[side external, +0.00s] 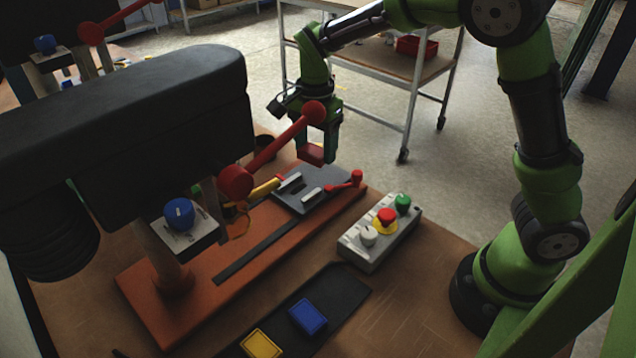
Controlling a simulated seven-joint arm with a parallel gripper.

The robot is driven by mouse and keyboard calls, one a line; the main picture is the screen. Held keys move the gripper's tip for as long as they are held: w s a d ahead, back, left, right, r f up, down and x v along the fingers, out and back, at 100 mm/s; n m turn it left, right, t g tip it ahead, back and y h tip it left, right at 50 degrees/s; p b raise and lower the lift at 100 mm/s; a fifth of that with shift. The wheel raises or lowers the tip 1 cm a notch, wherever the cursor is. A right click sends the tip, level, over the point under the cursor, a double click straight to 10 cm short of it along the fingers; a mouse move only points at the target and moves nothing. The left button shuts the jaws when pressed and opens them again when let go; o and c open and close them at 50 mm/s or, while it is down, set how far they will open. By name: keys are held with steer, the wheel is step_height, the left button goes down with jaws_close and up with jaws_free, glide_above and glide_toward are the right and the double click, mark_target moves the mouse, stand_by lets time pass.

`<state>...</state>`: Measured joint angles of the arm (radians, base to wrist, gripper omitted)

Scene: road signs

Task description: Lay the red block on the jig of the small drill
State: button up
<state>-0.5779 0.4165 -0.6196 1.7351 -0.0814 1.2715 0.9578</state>
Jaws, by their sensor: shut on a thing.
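My green gripper (333,146) is shut on the red block (311,154) and holds it above the far end of the drill's base. The jig (290,203) is a dark grey plate with pale jaw bars and a red handle (347,182). The block appears above the jig's far side, apart from it; the exact height is hard to judge. The small drill (130,120) has a dark head at the left and an orange-red base (215,298). Its red-knobbed lever (278,150) crosses in front of my gripper and hides part of it.
A control box (380,240) with red, green and white knobs stands right of the base. A dark mat (352,288) in front carries a blue block (307,316) and a yellow block (262,344). A dark cup (264,147) stands behind the lever. A shelf cart (400,70) is behind.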

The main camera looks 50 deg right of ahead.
mark_target(300, 148)
steer(key=m, duration=0.3)
steer(key=a+m, duration=0.1)
steer(key=shift+w+m, duration=0.4)
steer(key=m, duration=0.4)
steer(key=shift+w+a+m, duration=0.25)
steer(key=shift+w+m, duration=0.05)
steer(key=shift+w, duration=0.05)
steer(key=m, duration=0.4)
steer(key=shift+w+a+r, duration=0.1)
steer(key=shift+w+r, duration=0.05)
steer(key=shift+w, duration=0.15)
steer(key=m, duration=0.5)
steer(key=shift+w+r+m, duration=0.15)
steer(key=shift+w+m, duration=0.05)
steer(key=shift+m, duration=0.1)
steer(key=shift+f, duration=0.3)
step_height(300, 148, down, 10)
steer(key=shift+r, duration=0.25)
